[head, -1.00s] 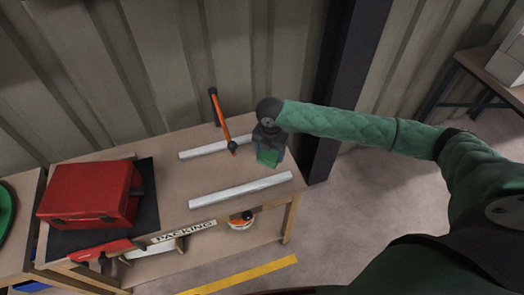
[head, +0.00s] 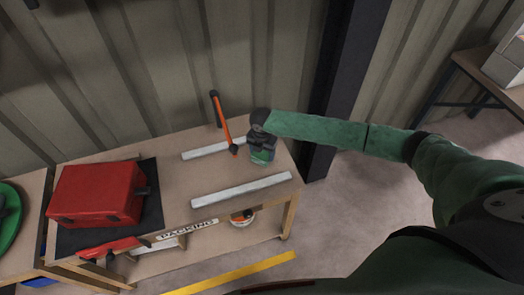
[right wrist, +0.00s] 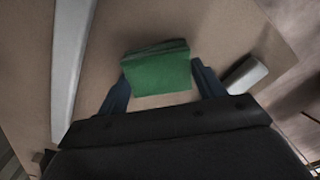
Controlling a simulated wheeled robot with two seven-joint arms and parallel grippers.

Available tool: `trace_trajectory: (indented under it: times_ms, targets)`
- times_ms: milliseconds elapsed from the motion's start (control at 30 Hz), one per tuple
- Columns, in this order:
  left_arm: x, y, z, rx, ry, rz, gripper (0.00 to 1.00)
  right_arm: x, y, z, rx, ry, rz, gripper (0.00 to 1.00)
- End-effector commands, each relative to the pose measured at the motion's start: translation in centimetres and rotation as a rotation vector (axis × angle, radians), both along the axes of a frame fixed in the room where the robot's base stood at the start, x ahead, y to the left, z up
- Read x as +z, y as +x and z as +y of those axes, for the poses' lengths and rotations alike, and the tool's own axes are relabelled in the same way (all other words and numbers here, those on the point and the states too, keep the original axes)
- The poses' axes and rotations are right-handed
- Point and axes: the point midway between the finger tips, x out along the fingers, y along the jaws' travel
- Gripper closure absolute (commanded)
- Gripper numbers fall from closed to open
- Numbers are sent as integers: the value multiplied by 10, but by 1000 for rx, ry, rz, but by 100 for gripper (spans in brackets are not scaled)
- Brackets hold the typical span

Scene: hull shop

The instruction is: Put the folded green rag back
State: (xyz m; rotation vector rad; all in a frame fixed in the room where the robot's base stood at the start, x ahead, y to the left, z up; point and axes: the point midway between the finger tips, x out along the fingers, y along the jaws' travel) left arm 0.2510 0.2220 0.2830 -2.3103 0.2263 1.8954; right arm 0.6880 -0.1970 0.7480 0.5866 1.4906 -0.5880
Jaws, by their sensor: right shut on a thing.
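The folded green rag (head: 262,157) is at the right end of the packing bench (head: 178,178), between two pale bars. My right gripper (head: 262,146) points down at it, shut on the rag. In the right wrist view the green rag (right wrist: 160,74) sits between the two dark fingers, over the brown bench top. Whether the rag touches the bench or hangs just above it I cannot tell. My left gripper is not in view.
Two pale bars, one behind (head: 215,149) and one in front (head: 241,190), lie near the rag. A red case (head: 97,193) sits on a dark mat at left. A dark post (head: 335,90) rises at the right.

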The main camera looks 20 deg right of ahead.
Motion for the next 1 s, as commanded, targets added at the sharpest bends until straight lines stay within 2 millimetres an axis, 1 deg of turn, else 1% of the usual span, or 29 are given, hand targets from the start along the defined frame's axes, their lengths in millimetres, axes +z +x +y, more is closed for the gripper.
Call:
trace_trajectory:
  times_ms: [367,400,467,500,733,833,933,967,1000]
  targets:
    - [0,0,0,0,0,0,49,-4,0,0,0,-1,1,53]
    - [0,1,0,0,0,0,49,-3,0,0,0,-1,1,26]
    - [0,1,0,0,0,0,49,-3,0,0,0,-1,1,14]
    - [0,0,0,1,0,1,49,-3,0,0,0,-1,1,10]
    - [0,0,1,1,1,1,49,-3,0,0,0,-1,1,10]
    - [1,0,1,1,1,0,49,0,0,0,0,0,0,10]
    - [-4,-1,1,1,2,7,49,4,0,0,0,1,-1,10]
    - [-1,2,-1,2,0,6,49,7,0,0,0,0,0,10]
    - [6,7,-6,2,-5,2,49,11,0,-1,0,0,0,10]
